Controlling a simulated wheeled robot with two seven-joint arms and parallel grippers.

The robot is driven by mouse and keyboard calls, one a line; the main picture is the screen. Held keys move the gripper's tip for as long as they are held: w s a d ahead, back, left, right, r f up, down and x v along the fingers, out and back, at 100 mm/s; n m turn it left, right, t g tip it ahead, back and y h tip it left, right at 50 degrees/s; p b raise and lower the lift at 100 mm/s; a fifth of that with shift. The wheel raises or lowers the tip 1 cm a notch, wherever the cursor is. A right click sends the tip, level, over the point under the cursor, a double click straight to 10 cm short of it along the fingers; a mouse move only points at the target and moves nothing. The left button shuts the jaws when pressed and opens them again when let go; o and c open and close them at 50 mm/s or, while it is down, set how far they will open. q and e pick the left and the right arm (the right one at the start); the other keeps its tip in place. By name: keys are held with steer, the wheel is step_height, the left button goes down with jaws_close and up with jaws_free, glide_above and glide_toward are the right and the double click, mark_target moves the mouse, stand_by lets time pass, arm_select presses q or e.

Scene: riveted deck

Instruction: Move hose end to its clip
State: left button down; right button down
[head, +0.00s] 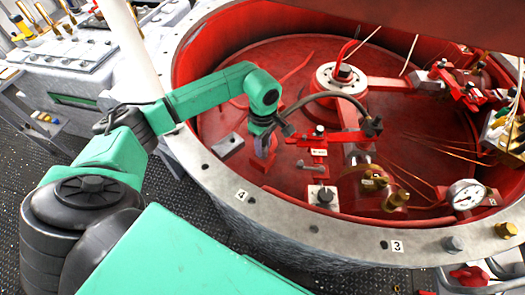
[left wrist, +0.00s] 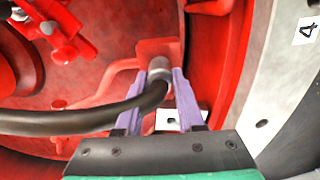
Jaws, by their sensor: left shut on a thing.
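My left gripper (head: 265,148) reaches down inside the round red well, near its left front wall. In the left wrist view its purple fingers (left wrist: 163,76) are shut on the hose end, a grey metal collar (left wrist: 159,69). The dark hose (head: 335,96) arches right from the gripper to a dark fitting (head: 373,126); in the left wrist view the hose (left wrist: 90,121) runs off to the left. A red bracket (left wrist: 150,47) lies just beyond the collar; I cannot tell whether it is the clip or whether they touch. My right gripper is out of view.
The pale riveted rim (head: 300,238) surrounds the well. Red valve gear (head: 320,140), brass fittings (head: 395,198) and a pressure gauge (head: 466,195) stand right of the gripper. A grey plate (head: 228,145) lies to its left. Thin wires cross the right side.

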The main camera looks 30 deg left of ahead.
arm_select(q)
steer(key=shift+r+p, duration=1.25)
steer(key=shift+r, duration=0.95)
